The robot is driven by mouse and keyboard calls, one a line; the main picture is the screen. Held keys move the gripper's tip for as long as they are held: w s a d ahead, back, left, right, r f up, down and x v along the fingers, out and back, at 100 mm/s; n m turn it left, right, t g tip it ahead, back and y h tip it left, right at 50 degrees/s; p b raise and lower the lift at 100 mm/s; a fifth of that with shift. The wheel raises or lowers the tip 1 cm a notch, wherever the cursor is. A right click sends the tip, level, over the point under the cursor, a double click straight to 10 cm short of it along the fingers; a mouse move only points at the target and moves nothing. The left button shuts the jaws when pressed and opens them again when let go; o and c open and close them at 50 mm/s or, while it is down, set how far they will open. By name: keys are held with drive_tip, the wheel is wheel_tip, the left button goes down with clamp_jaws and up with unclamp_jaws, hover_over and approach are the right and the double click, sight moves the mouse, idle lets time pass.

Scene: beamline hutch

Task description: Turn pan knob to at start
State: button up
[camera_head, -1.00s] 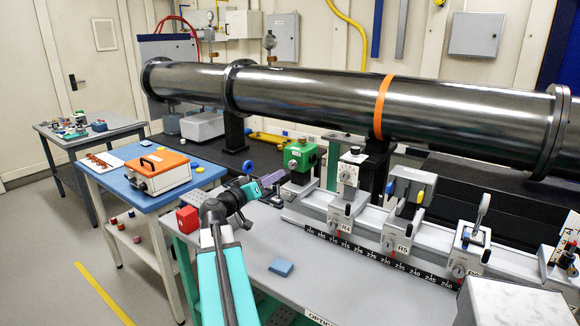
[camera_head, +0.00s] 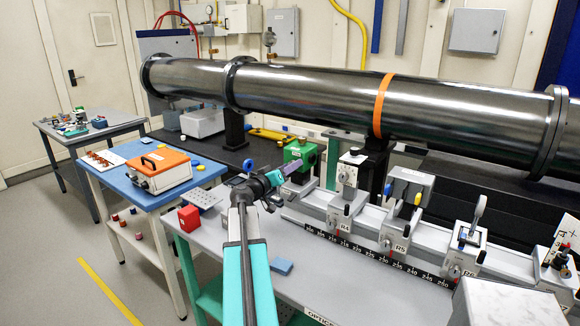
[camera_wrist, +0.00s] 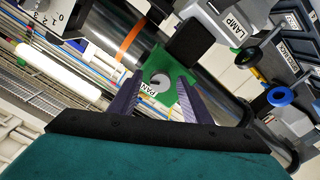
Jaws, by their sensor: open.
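The pan knob (camera_wrist: 160,83) is a grey round knob on a green box. In the wrist view it lies between and beyond my fingers, with the label "PAN" just below it. The green box (camera_head: 301,152) shows in the head view at the left end of the rail, and my gripper (camera_head: 290,169) reaches up to its front and hides the knob there. In the wrist view my gripper (camera_wrist: 158,100) is open, its two purple fingers on either side of the knob. I cannot tell whether they touch it.
The steel beam pipe (camera_head: 310,92) runs behind the box. A rail with several carriages (camera_head: 345,208) extends to the right. A grey box labelled LAMP (camera_wrist: 225,22) is close by in the wrist view. A red block (camera_head: 189,218) and a blue block (camera_head: 281,266) lie on the grey bench.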

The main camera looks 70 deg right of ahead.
drive_tip(key=c, duration=0.9)
drive_tip(key=shift+d, duration=0.3)
drive_tip(key=shift+c, duration=0.7)
drive_tip(key=shift+a, duration=0.2)
